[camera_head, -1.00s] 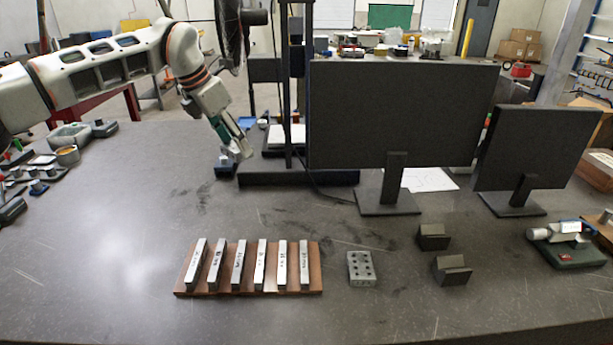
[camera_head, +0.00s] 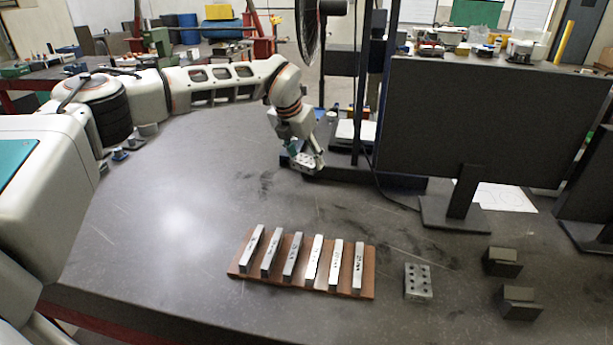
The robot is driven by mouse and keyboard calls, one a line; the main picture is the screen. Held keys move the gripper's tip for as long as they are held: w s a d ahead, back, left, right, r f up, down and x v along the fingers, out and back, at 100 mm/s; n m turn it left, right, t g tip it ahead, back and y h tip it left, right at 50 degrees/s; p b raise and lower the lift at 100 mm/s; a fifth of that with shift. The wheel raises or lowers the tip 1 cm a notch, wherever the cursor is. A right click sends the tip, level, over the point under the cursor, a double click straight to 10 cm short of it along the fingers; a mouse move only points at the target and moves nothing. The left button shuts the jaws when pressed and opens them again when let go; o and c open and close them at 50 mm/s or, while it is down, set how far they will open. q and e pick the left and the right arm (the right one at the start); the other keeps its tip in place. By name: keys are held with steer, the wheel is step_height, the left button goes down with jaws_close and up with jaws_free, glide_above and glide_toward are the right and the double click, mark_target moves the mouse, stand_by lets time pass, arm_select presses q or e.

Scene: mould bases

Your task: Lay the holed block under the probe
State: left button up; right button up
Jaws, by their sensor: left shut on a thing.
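The grey block with several holes (camera_head: 418,282) lies on the table right of a brown board, with no gripper at it. My left gripper (camera_head: 304,163) reaches to the middle of the table, low beside the left end of the base of a dark upright stand (camera_head: 387,90). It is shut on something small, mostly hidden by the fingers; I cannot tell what. I cannot make out a probe on the stand. My right gripper is not in view.
The brown board (camera_head: 235,268) bears several silver bars. Two dark V-shaped blocks (camera_head: 502,262) stand at the right. A large black monitor (camera_head: 470,120) blocks the back right. The table's left middle is clear.

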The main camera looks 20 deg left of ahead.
mark_target(303, 170)
arm_select(q)
steer(key=shift+f+p, duration=0.3)
steer(key=shift+f, duration=3.05)
steer(key=shift+f, duration=0.15)
steer(key=o, duration=1.6)
steer(key=shift+c, duration=0.2)
